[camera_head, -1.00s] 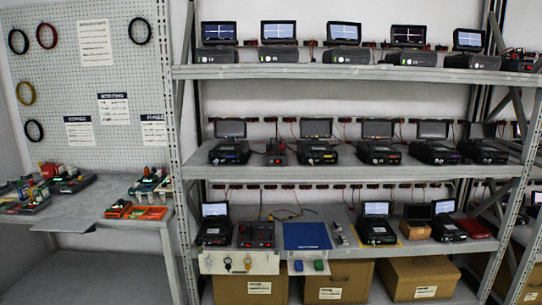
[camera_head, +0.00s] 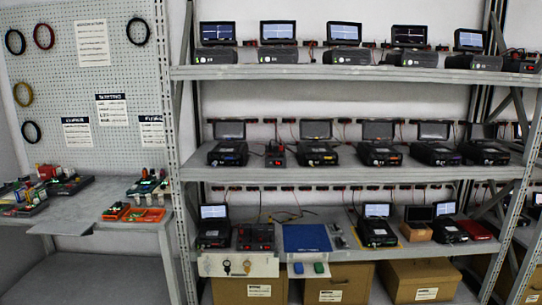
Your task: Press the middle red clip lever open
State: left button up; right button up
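No clip lever can be made out for certain at this distance. A dark panel with small red parts (camera_head: 256,237) sits on the lowest shelf (camera_head: 345,212), left of a blue mat. A small dark unit with a red part (camera_head: 275,155) stands on the middle shelf. Small red and black parts also line the back of the shelves, too small to tell apart. Neither of my grippers is in view.
A steel rack (camera_head: 345,73) holds several black devices with screens. A blue mat (camera_head: 307,238) lies on the lowest shelf, with cardboard boxes (camera_head: 345,283) beneath. At left, a workbench (camera_head: 85,222) with orange trays (camera_head: 145,215) stands below a pegboard (camera_head: 65,60).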

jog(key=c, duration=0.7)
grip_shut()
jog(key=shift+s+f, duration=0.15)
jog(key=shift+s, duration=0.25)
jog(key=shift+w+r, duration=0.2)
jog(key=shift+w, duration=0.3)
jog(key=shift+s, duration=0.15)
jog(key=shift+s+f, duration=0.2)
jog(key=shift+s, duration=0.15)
